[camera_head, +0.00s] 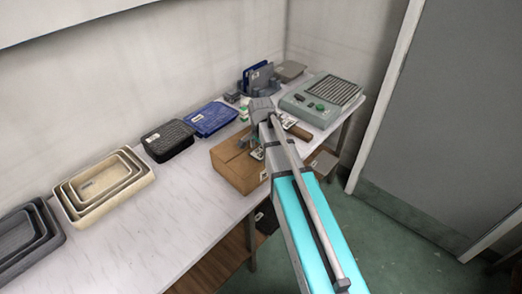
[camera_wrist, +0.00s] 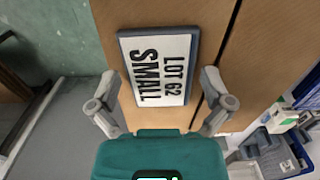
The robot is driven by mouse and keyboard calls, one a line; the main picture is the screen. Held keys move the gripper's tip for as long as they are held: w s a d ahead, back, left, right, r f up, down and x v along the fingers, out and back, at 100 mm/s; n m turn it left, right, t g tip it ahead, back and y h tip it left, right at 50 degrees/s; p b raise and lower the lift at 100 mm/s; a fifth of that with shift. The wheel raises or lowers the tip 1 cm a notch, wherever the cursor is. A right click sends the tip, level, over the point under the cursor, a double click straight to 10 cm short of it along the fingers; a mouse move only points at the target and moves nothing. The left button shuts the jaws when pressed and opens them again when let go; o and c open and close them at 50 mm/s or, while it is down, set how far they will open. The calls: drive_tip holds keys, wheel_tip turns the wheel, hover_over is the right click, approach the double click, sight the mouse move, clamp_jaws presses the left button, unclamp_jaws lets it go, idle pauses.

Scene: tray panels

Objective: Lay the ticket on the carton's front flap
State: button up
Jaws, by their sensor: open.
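The ticket (camera_wrist: 160,68) is a white plate with a dark grey edge, reading "LOT 62 SMALL". In the wrist view it appears to lie flat on a brown cardboard flap (camera_wrist: 110,20) of the carton, the one on the floor side of a dark slit. The carton (camera_head: 232,172) sits near the table's front edge in the head view. My gripper (camera_wrist: 162,88) is open, its two fingers apart on either side of the ticket, with no visible contact. In the head view my arm hides the fingertips and part of the carton.
Left of the carton are a black tray (camera_head: 168,142), a blue tray (camera_head: 211,120) and nested cream trays (camera_head: 70,208). A grey-green device (camera_head: 300,104) stands on the right. A holder with blue panels (camera_head: 259,76) is behind. The table (camera_head: 185,205) is clear at front left.

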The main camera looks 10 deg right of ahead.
sight(261, 151)
drive_tip(key=shift+r, duration=0.2)
wheel_tip(261, 151, up, 12)
drive_tip(key=p, duration=1.2)
idle(0.7)
drive_tip(key=s+n, duration=1)
drive_tip(key=s, duration=0.5)
drive_tip(key=shift+s+d+n, duration=0.25)
drive_tip(key=shift+s+n, duration=0.15)
idle(0.6)
